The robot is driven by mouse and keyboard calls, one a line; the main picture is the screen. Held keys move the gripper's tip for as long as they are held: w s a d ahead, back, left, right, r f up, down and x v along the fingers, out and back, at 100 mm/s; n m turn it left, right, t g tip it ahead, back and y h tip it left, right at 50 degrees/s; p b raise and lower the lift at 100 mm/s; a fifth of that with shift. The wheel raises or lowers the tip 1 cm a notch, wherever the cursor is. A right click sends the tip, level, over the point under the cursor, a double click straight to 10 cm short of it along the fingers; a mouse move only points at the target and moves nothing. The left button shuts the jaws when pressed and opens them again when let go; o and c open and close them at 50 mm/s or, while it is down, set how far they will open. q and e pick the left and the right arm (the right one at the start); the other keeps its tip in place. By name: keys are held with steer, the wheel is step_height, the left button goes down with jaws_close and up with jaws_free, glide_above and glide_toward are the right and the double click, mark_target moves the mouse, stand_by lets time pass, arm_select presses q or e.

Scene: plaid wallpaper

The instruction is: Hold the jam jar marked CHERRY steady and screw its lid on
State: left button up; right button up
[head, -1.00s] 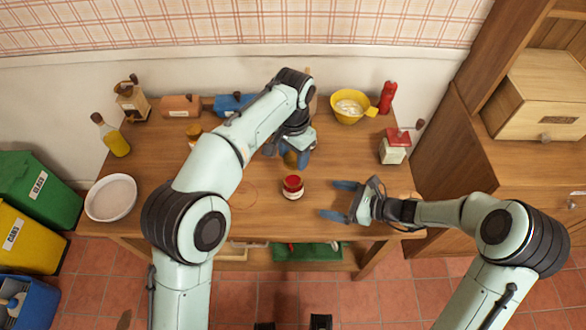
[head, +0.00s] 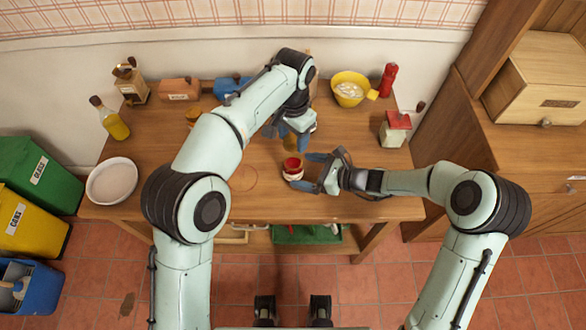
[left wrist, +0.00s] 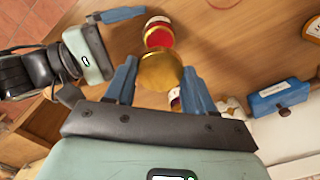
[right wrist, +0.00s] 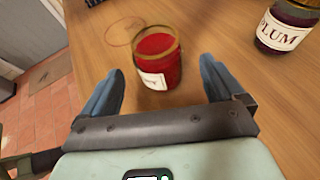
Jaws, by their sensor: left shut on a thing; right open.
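The red-filled jam jar (head: 292,172) stands upright and open-topped near the table's front edge. Its white label (right wrist: 153,81) is too blurred to read in the right wrist view. My left gripper (head: 293,139) is shut on a round gold lid (left wrist: 161,71), held above the table just behind the jar and apart from it. My right gripper (head: 315,172) is open at the jar's right side. In the right wrist view its fingers (right wrist: 161,87) are spread to either side of the jar, with gaps showing.
A jar marked PLUM (right wrist: 288,25) stands nearby. A faint ring (head: 243,178) is on the table left of the jar. A white bowl (head: 112,181), oil bottle (head: 110,120), yellow bowl (head: 349,90) and red-topped box (head: 395,129) stand farther out. The table's front middle is mostly clear.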

steer(key=a, duration=0.1)
steer(key=w+a, duration=0.1)
steer(key=a, duration=0.1)
steer(key=shift+w+a, duration=0.25)
steer(key=shift+w+a+f, duration=0.2)
steer(key=shift+a+f, duration=0.05)
steer(key=shift+a, duration=0.1)
steer(key=c, duration=1.5)
arm_select(q)
glide_above(293, 159)
steer(key=shift+f, duration=2.5)
steer(key=shift+f, duration=0.1)
steer(key=shift+f, duration=0.8)
steer(key=shift+f, duration=0.55)
